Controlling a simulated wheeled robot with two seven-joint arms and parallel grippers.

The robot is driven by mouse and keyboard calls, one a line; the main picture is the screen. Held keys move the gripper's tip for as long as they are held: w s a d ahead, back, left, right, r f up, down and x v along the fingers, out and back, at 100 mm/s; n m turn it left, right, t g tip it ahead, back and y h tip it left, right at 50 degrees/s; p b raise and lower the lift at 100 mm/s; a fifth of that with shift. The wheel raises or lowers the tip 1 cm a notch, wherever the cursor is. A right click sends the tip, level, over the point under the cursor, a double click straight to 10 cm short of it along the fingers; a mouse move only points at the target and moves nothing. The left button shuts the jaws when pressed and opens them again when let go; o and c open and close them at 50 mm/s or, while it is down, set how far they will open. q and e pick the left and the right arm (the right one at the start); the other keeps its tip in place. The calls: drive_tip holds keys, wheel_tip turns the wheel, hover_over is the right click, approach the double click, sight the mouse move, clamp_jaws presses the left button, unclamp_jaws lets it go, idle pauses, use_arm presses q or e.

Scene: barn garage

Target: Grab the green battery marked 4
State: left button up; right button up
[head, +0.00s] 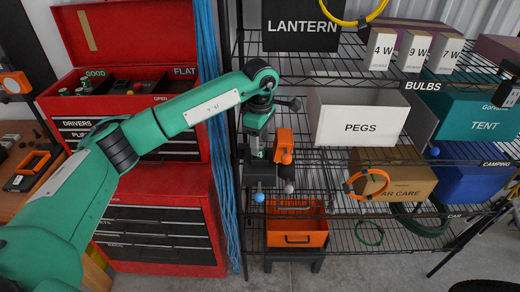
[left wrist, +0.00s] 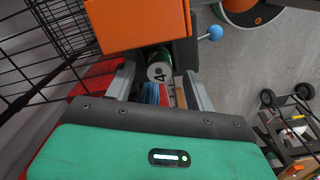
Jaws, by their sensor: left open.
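The green battery (left wrist: 160,68), with a white end face marked 4, sits below an orange body (left wrist: 140,22) in the left wrist view, beside a dark block with a blue ball knob (left wrist: 214,33). Its far part is hidden. My left gripper (left wrist: 161,88) is open, with one grey finger on each side of the battery's near end. I cannot tell whether either finger touches it. In the head view my left gripper (head: 257,140) hangs down at the left end of the wire shelf, and a small 4 mark shows there beside an orange tool (head: 284,146). My right gripper is not in view.
An orange crate (head: 297,232) is below. Blue cords (head: 224,185) and a red tool chest (head: 155,232) stand close on the left.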

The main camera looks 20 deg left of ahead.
sight(262, 155)
use_arm(q)
drive_tip(key=shift+f+p, duration=0.45)
drive_tip(key=shift+f, duration=0.9)
drive_tip(key=shift+c, duration=0.4)
drive_tip(key=c, duration=1)
drive_tip(key=shift+c, duration=0.3)
drive_tip(key=shift+r, duration=0.15)
